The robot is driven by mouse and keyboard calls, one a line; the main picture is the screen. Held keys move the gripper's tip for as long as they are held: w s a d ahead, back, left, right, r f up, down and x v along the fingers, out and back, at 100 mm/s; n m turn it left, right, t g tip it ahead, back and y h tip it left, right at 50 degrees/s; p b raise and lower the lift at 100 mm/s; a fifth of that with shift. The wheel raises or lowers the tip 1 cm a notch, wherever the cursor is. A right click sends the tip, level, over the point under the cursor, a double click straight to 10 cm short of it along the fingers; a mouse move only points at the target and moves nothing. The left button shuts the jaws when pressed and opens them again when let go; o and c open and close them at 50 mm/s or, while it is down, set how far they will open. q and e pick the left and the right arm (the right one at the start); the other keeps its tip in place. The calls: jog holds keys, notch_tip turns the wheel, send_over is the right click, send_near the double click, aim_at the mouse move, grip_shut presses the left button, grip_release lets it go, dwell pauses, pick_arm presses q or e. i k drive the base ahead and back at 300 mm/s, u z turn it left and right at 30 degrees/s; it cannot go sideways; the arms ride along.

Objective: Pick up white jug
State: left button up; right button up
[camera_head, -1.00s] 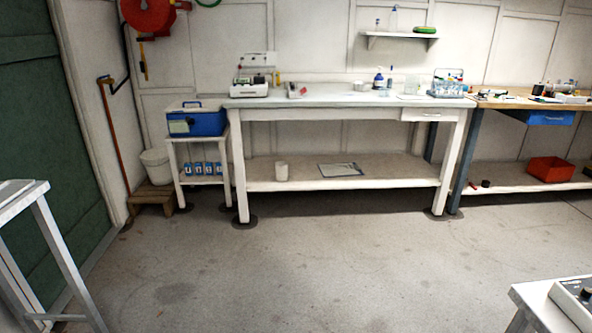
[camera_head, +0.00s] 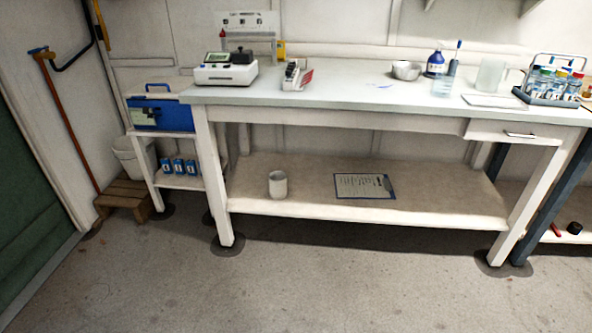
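A whitish, translucent jug (camera_head: 490,76) with a handle on its right side stands upright on the bench top (camera_head: 350,92), right of centre. A white cylindrical pot (camera_head: 278,186) stands on the bench's lower shelf; I cannot see a handle on it. Neither of my grippers is in view.
Near the jug are a blue spray bottle (camera_head: 436,62), a small clear beaker (camera_head: 442,88), a white bowl (camera_head: 406,70) and a rack of bottles (camera_head: 552,85). A white instrument (camera_head: 226,70) sits at the left. The floor (camera_head: 330,285) in front is clear.

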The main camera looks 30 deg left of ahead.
aim_at(278, 179)
jog(key=i, duration=0.3)
jog(key=z, duration=2.6)
jog(key=i, duration=0.25)
jog(key=u, duration=3.25)
jog(key=i, duration=2.3)
jog(key=u, duration=1.55)
jog(key=i, duration=0.4)
jog(key=u, duration=0.05)
